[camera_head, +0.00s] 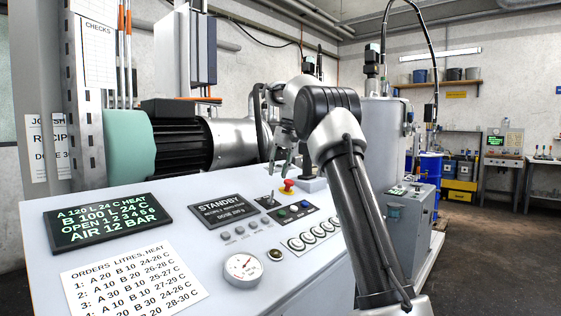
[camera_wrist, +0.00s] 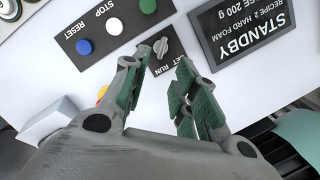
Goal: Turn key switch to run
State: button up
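The key switch (camera_wrist: 161,46) is a small grey knob on a black plate marked SET and RUN, seen upside down in the wrist view. I cannot clearly tell which mark it points to. In the head view the switch (camera_head: 267,201) is small on the sloping console. My gripper (camera_wrist: 156,66) is open and empty, its green-padded fingers spread to either side of the line to the knob, apart from it. In the head view my gripper (camera_head: 281,170) hangs above the console, behind the switch plate. The display (camera_head: 225,208) reads STANDBY.
Beside the switch are RESET, STOP and START buttons (camera_head: 294,211). A red emergency button (camera_head: 288,186) stands near my gripper.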

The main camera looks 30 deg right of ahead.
jog(key=shift+v, duration=1.95)
